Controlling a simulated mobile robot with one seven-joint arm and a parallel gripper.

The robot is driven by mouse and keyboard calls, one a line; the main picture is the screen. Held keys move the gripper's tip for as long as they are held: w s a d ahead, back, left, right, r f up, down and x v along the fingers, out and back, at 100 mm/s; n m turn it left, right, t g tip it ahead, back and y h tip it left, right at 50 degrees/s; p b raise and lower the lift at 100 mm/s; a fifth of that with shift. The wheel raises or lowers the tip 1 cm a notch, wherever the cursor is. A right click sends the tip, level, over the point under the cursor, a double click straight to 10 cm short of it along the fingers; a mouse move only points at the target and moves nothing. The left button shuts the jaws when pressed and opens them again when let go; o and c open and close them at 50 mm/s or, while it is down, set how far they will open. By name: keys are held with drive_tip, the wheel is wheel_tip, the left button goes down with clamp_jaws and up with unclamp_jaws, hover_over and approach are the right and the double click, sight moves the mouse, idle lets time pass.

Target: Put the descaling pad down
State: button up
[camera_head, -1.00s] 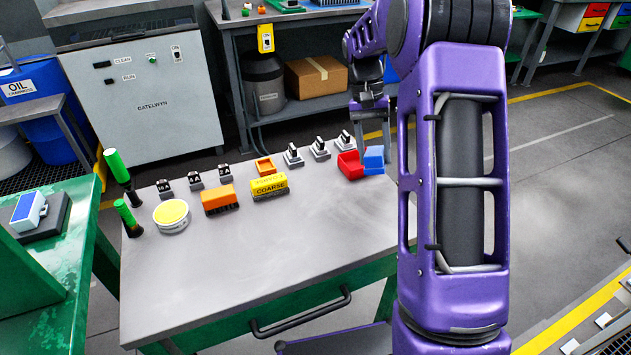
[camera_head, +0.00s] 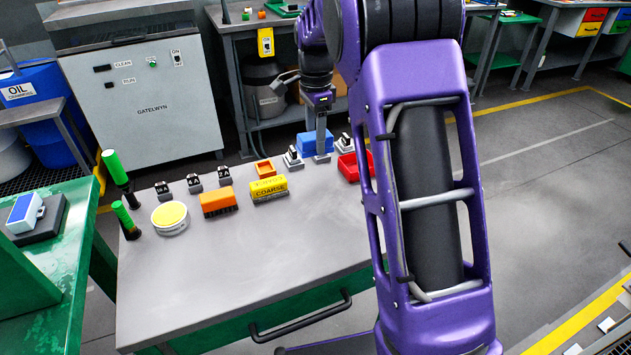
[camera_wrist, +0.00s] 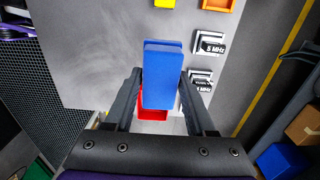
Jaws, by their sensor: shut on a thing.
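The descaling pad, a blue block (camera_head: 314,141), is held between the fingers of my gripper (camera_head: 321,137). It hangs at the back right of the grey bench top (camera_head: 250,235), in front of the small labelled probes. In the wrist view the pad (camera_wrist: 163,75) fills the space between my two dark fingers (camera_wrist: 160,100), and it hides part of the bench below. A red tray (camera_head: 353,167) sits on the bench just right of the pad. It also shows partly behind the pad in the wrist view (camera_wrist: 153,114).
A yellow COARSE block (camera_head: 269,189), an orange brush (camera_head: 219,203), a small orange tray (camera_head: 265,169) and a round yellow-topped tin (camera_head: 171,217) stand on the bench. Several probes stand along its back. Green-handled tools (camera_head: 123,215) are at the left. The front middle is clear.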

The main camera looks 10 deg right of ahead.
sight(315, 182)
wheel_tip(315, 182, down, 10)
drive_tip(key=shift+r+b, duration=0.2)
drive_tip(key=shift+b, duration=0.35)
drive_tip(key=o, duration=1.2)
drive_tip(key=shift+f+b, duration=0.4)
drive_tip(key=shift+b, duration=0.2)
wheel_tip(315, 182, up, 18)
drive_tip(key=p, duration=0.4)
drive_tip(key=shift+w+f, duration=0.1)
drive_tip(key=shift+w, duration=0.05)
